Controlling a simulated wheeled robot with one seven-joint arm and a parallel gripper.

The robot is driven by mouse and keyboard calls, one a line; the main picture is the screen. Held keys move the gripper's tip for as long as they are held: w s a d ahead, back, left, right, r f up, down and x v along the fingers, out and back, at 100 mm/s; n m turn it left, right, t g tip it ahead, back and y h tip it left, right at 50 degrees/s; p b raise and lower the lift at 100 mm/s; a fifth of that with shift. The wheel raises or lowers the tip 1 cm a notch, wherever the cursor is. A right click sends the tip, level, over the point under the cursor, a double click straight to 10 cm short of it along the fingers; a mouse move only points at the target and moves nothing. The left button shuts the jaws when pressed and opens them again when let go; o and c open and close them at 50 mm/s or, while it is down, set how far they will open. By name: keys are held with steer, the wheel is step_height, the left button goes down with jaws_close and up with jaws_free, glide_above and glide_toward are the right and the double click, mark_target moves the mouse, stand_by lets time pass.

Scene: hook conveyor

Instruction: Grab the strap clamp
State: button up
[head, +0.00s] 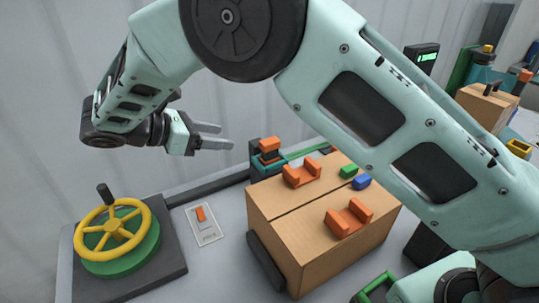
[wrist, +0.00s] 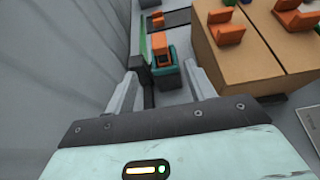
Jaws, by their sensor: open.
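An orange and teal block, which looks like the strap clamp (head: 269,158), stands behind the cardboard box, beside a green strip. It also shows in the wrist view (wrist: 164,74), ahead of and between my fingertips as seen there. My gripper (head: 226,136) is open and empty, level in the air left of the clamp in the head view. The fingers point toward the clamp's side of the scene and are apart from it. The clamp's lower part is partly hidden by the box in the head view.
The cardboard box (head: 322,244) carries orange brackets (head: 301,173) and small green and blue blocks. A yellow handwheel (head: 112,231) on a dark base and a plate with an orange switch (head: 201,214) stand to the left. A grey corrugated wall (head: 50,100) runs close behind.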

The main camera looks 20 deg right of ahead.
mark_target(267, 141)
steer(key=p+x, duration=0.3)
steer(key=x, duration=0.8)
steer(key=shift+w+d+f, duration=0.1)
steer(key=shift+d, duration=0.3)
steer(key=p+x, duration=0.2)
steer(key=x, duration=0.2)
steer(key=shift+w+d, duration=0.15)
steer(key=shift+d, duration=0.15)
steer(key=shift+d+f, duration=0.25)
steer(key=shift+f, duration=0.05)
steer(key=shift+w, duration=0.1)
steer(key=c, duration=1.1)
